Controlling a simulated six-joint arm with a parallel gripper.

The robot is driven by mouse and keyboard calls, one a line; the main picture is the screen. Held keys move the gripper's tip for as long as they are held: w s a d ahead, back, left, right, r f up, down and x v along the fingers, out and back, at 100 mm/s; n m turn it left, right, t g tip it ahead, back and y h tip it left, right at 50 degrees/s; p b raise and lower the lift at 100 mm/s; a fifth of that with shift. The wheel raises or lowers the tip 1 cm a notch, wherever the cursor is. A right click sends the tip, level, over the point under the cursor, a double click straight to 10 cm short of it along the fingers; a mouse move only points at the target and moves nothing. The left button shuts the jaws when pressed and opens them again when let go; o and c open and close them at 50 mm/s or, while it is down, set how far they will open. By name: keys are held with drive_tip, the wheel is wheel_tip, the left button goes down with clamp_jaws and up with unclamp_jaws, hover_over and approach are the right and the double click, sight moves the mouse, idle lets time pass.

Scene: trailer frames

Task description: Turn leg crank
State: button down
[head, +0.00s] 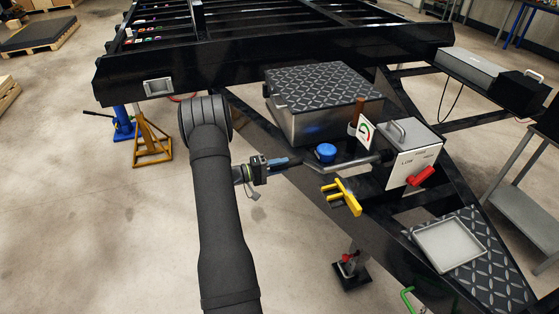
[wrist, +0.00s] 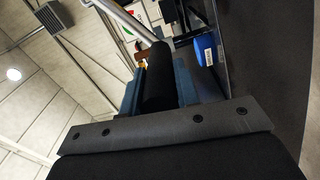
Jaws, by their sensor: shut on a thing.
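In the head view the grey crank rod (head: 350,163) extends right from my gripper toward a white-faced box. The grip is mostly hidden there. A short leg with a red part and dark foot (head: 350,270) stands on the floor below the frame.
A blue round cap (head: 326,152), a yellow handle (head: 346,196) and a red handle (head: 421,177) sit close around the rod. A gauge (head: 363,132) and a tread-plate box (head: 322,88) stand behind. A metal tray (head: 450,245) lies at right. Floor at left is mostly open.

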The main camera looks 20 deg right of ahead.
drive_tip(key=shift+s+f, duration=0.2)
drive_tip(key=shift+f, duration=0.1)
drive_tip(key=c, duration=1.1)
unclamp_jaws()
drive_tip(key=shift+a, duration=0.1)
drive_tip(key=a, duration=1.7)
drive_tip(key=shift+a, duration=0.15)
